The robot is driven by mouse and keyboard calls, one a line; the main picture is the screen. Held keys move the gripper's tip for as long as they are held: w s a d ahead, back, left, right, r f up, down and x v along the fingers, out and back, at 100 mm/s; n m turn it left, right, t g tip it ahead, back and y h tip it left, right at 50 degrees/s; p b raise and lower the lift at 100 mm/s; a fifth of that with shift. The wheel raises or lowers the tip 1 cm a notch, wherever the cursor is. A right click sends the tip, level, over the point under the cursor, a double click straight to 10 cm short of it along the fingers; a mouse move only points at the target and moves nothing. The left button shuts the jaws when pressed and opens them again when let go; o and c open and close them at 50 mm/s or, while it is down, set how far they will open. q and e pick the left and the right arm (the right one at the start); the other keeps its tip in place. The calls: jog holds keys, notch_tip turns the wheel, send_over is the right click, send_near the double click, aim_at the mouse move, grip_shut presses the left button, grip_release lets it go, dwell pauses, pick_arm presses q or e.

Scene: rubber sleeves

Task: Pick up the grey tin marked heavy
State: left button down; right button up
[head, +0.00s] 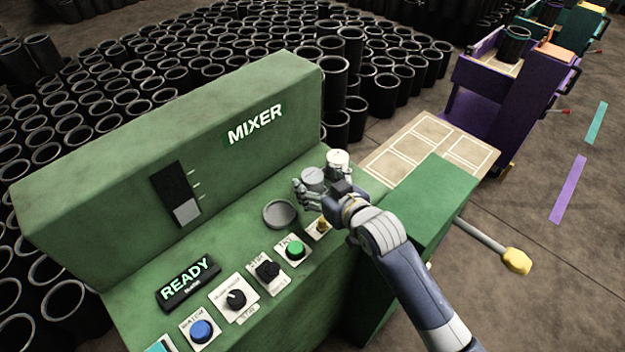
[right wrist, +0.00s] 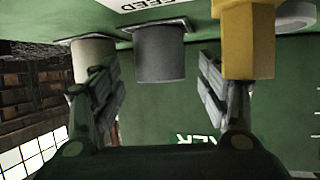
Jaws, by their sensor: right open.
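A small grey tin (head: 313,178) stands on the green mixer panel, and I can read no marking on it. In the right wrist view the grey tin (right wrist: 160,52) appears upside down, between the lines of the two fingers. My right gripper (head: 319,190) is open at the grey tin and partly hides it. In the wrist view the fingertips (right wrist: 157,80) have visible gaps to the tin on both sides, and nothing is held. A cream-white tin (head: 338,160) stands just behind the grey one and shows beside the left finger (right wrist: 93,52). My left gripper is out of view.
A brass-yellow knob (right wrist: 247,40) is close to the right finger in the wrist view. A flat grey disc (head: 280,213) lies left of the gripper. The mixer's back wall (head: 200,130) rises behind. A green button (head: 295,250) and other controls line the front.

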aim_at(316, 180)
jog(key=shift+p+x, duration=0.35)
jog(key=shift+x, duration=1.5)
jog(key=shift+r, duration=0.15)
jog(key=c, duration=1.3)
